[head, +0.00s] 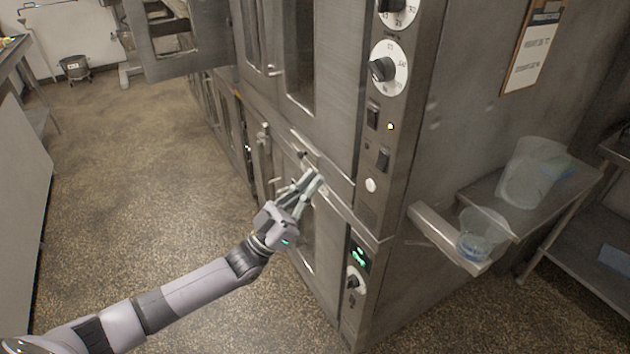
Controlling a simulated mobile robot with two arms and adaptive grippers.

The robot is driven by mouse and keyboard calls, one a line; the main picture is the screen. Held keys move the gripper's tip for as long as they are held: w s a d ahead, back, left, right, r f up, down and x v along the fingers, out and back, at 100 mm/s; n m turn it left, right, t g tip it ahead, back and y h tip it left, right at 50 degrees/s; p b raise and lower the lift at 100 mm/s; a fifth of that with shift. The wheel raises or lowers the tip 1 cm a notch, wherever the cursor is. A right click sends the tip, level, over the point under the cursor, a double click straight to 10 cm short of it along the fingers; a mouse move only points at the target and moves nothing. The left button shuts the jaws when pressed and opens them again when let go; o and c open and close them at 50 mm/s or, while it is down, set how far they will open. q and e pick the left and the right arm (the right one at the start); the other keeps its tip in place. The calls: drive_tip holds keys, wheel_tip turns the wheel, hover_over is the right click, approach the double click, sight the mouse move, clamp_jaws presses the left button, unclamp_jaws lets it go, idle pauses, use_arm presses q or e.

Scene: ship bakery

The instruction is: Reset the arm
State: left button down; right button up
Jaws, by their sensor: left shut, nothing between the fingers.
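My left arm reaches in from the lower left toward the front of a steel oven (340,160). My left gripper (312,178) is shut and empty, with its fingertips in front of the oven doors, close to the edge between the upper and lower door. I cannot tell whether the fingertips touch the metal. My right gripper is not in view.
The oven's control column holds dials (388,68), switches and a green display (360,256). To the right, a clear tub (533,172) and a clear cup (482,235) stand on steel shelves. A clipboard (532,45) hangs above. The floor (130,170) at left is clear.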

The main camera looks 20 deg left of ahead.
use_arm(q)
wheel_tip(320, 180, down, 22)
drive_tip(key=w+a+n+g+y, duration=0.2)
drive_tip(key=w+a+n+y, duration=0.15)
drive_tip(key=y, duration=0.55)
drive_tip(key=s+a+f+n+g+y, duration=0.1)
drive_tip(key=s+f+g+y, duration=0.3)
drive_tip(key=f, duration=0.8)
drive_tip(key=s+a+f+n+g, duration=0.1)
drive_tip(key=s+f+g, duration=0.1)
drive_tip(key=s+f, duration=0.65)
drive_tip(key=s+f+g+y, duration=0.3)
drive_tip(key=s+f+g, duration=0.3)
drive_tip(key=s+f, duration=1.2)
drive_tip(key=s+d+f+g, duration=0.1)
drive_tip(key=s+f+g, duration=0.2)
drive_tip(key=s, duration=0.6)
drive_tip(key=s+d+f+g, duration=0.1)
drive_tip(key=s+f+g, duration=0.1)
drive_tip(key=s, duration=0.8)
drive_tip(key=shift+s+d+f+g, duration=0.25)
drive_tip(key=shift+d+f+g, duration=0.15)
drive_tip(key=shift+f, duration=0.45)
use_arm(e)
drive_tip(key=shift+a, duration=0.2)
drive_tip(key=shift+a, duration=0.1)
